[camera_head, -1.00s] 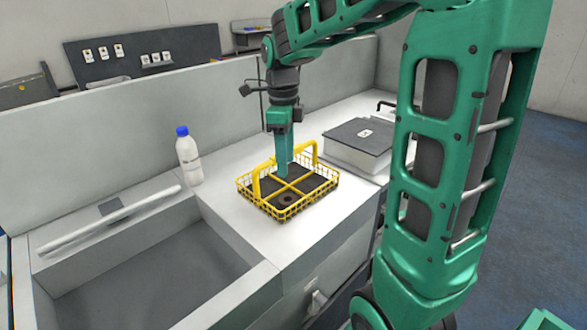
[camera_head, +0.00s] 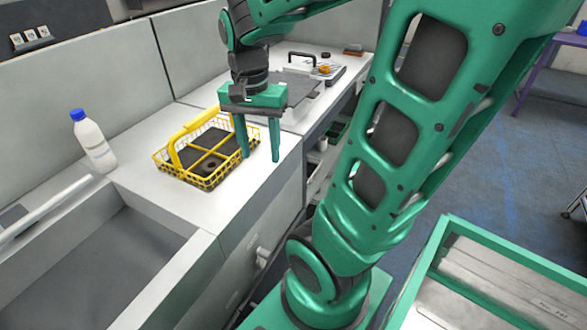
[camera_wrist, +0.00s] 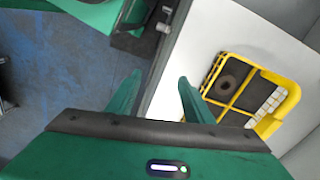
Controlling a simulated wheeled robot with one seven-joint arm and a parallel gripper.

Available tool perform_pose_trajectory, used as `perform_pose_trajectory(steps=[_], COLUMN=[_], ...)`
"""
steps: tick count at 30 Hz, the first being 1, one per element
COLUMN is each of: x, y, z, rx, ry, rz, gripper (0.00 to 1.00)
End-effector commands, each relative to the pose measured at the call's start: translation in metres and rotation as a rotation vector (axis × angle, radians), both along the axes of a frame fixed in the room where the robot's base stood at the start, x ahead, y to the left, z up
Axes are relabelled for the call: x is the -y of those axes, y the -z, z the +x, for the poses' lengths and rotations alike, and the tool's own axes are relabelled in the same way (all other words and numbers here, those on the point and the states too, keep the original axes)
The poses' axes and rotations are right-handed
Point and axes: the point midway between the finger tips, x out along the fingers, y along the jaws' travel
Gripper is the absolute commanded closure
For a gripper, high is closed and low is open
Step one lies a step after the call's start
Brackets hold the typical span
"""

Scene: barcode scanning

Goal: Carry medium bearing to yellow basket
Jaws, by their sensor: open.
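The yellow basket (camera_head: 205,177) stands on the white counter, a wire basket with dividers and a raised handle. A dark ring-shaped bearing (camera_head: 209,165) lies in its front compartment; the wrist view shows this bearing (camera_wrist: 228,83) in a corner compartment of the basket (camera_wrist: 285,83). I cannot tell its size class. My gripper (camera_head: 261,158) is open, with nothing between its fingers. It points down at the right side of the basket, near the counter's front edge. In the wrist view my gripper (camera_wrist: 157,85) is apart from the bearing.
A white bottle with a blue cap (camera_head: 92,140) stands left of the basket. A sunken sink (camera_head: 105,265) lies at front left. A grey box with a black handle (camera_head: 297,85) and a scale-like device (camera_head: 328,70) are at the back. A green-framed tray (camera_head: 490,285) is at lower right.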

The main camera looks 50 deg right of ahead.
Motion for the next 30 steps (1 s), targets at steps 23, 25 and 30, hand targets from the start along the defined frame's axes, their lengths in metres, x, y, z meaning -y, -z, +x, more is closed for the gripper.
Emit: perform_pose_trajectory(steps=[23,25,30], x=[-0.004,-0.004,-0.004], y=[0.034,0.034,0.034], z=[-0.075,-0.075,-0.075], rx=[0.000,0.000,0.000], ry=[-0.611,-0.611,-0.610], rz=[0.021,0.021,0.021], gripper=[0.53,0.53,0.53])
